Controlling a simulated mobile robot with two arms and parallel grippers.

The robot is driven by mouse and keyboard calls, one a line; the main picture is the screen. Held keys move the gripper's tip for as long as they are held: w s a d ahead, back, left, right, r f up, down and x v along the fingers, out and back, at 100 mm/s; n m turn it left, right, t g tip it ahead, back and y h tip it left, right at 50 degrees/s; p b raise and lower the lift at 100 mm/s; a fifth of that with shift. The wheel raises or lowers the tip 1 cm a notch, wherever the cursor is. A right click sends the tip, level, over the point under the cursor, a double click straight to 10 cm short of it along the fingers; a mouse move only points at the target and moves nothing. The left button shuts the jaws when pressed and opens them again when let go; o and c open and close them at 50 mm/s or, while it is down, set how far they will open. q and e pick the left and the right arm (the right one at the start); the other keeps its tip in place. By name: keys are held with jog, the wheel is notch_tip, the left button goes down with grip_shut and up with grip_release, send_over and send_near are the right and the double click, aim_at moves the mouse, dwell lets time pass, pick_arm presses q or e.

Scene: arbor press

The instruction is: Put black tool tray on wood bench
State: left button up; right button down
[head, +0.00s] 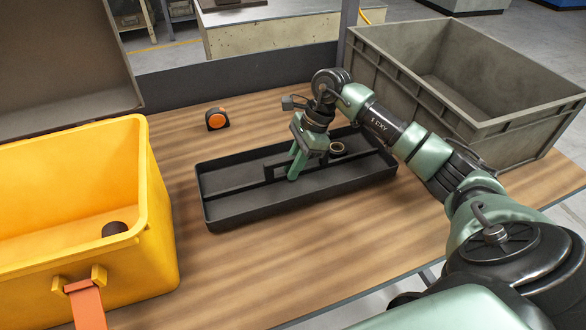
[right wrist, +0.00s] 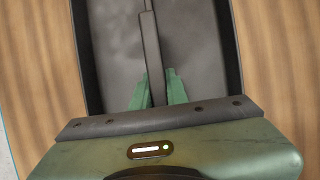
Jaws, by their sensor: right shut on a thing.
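The black tool tray (head: 240,200) lies on the wood bench (head: 300,260) in the middle of the head view, long side running left to right. It has a raised central handle bar. My right gripper (head: 297,172) reaches down into the tray and is shut on this handle. In the right wrist view the green fingertips (right wrist: 160,88) sit on either side of the grey handle bar (right wrist: 150,45). A small dark ring-shaped part (head: 338,149) lies in the tray to the right of the gripper. I cannot tell whether the tray touches the bench. My left gripper is not in view.
A yellow bin (head: 150,195) with a dark round part (head: 114,229) inside stands at left. A large grey crate (head: 450,125) stands at back right. An orange and black tape measure (head: 217,119) lies behind the tray. The bench front is clear.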

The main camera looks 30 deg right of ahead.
jog(key=shift+f, duration=0.85)
jog(key=c, duration=1.4)
grip_release()
jog(key=shift+r, duration=0.2)
jog(key=b+v, duration=0.2)
jog(key=v, duration=0.8)
jog(key=shift+d+r, duration=0.2)
jog(key=shift+d, duration=0.05)
jog(key=shift+s+d+r+b, duration=0.1)
jog(key=shift+d+r+b, duration=0.15)
jog(key=shift+r, duration=0.35)
